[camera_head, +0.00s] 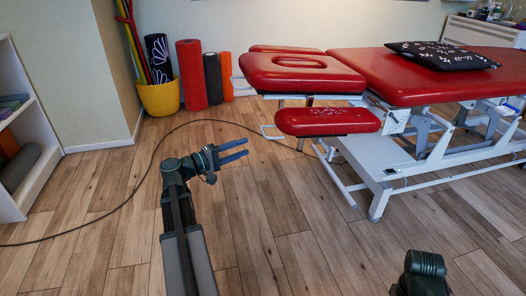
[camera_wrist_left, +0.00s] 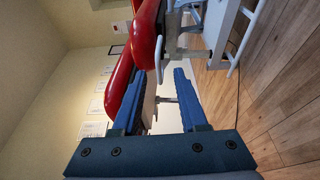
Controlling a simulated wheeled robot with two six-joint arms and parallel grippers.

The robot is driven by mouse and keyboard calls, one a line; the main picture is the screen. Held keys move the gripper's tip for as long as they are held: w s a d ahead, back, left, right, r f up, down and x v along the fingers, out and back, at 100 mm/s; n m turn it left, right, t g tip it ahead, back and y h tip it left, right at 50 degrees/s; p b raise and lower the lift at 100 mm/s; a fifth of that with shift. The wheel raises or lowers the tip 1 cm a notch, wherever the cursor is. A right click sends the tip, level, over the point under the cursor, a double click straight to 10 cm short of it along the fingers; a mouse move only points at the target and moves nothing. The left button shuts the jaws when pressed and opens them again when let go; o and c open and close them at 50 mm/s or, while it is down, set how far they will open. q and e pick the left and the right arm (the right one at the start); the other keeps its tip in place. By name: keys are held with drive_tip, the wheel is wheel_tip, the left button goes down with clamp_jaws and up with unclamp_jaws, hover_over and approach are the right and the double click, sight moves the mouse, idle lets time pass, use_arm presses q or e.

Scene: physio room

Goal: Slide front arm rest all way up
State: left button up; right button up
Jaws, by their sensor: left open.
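The front arm rest (camera_head: 327,121) is a red padded block beside the treatment table (camera_head: 400,72), on the side nearest me. It hangs lower than the red headrest (camera_head: 302,72), with a clear gap between them. A white bar handle (camera_head: 272,132) sticks out at its left end. My left gripper (camera_head: 247,148) is open and empty, left of and nearer to me than the arm rest, touching nothing. In the left wrist view its two blue fingers (camera_wrist_left: 160,80) stand apart, with red padding (camera_wrist_left: 146,35) and white frame beyond them. My right gripper is out of view.
The table's white frame and feet (camera_head: 376,208) stand right of the arm rest. A dark cable (camera_head: 140,185) curves over the floor. Rolls (camera_head: 191,75) and a yellow pot (camera_head: 159,98) stand by the wall. A black cushion (camera_head: 442,55) lies on the table.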

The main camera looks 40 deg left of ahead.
sight(263, 132)
use_arm(q)
drive_tip(key=shift+n+t+y, duration=0.5)
drive_tip(key=shift+t, duration=0.1)
drive_tip(key=x, duration=0.3)
drive_tip(key=a+x, duration=0.1)
drive_tip(key=x, duration=0.3)
drive_tip(key=a+x, duration=0.1)
drive_tip(key=x, duration=0.3)
drive_tip(key=shift+w+a+f, duration=0.15)
drive_tip(key=shift+w+a, duration=0.1)
drive_tip(key=shift+w, duration=0.15)
clamp_jaws()
idle(0.8)
